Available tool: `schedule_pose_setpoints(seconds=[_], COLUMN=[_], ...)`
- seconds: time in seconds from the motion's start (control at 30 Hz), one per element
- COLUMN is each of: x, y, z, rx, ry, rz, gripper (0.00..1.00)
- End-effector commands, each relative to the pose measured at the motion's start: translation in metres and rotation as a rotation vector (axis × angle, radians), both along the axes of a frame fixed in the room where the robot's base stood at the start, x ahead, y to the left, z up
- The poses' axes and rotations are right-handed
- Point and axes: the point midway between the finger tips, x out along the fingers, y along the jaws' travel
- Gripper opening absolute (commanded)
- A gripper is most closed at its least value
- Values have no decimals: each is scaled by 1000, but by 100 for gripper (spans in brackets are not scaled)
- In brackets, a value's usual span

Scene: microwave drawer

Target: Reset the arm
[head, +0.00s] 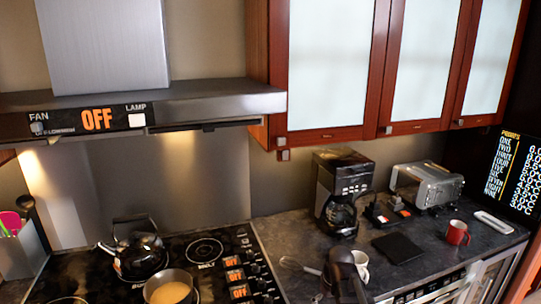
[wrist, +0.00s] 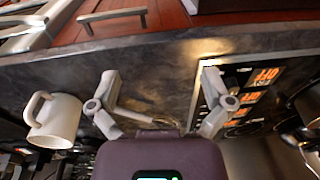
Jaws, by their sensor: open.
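My gripper (wrist: 159,76) shows in the wrist view with its two grey fingers spread wide apart and nothing held between them. The dark counter (wrist: 150,60) lies beyond the fingers. In the head view, a dark part of my arm (head: 344,272) shows at the bottom edge, over the counter's front, between a whisk (head: 299,266) and a white mug (head: 361,268). The fingertips are hard to make out there. In the wrist view the white mug (wrist: 53,120) stands left of the left finger, apart from it.
The stove holds a kettle (head: 138,250) and a pot (head: 170,290) at the left. A coffee maker (head: 343,190), a toaster (head: 428,186) and a red mug (head: 456,233) stand on the counter. Wall cabinets (head: 330,65) and the hood (head: 210,100) overhang above.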

Motion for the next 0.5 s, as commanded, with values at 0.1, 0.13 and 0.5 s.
schedule_pose_setpoints(seconds=[0.1, 0.13, 0.5], x=[-38, -43, -68], y=[1, 0, -2], z=[-1, -1, -1], rx=[-42, -50, -95], ry=[29, 34, 55], rz=[-126, -154, -295], gripper=[100, 100, 100])
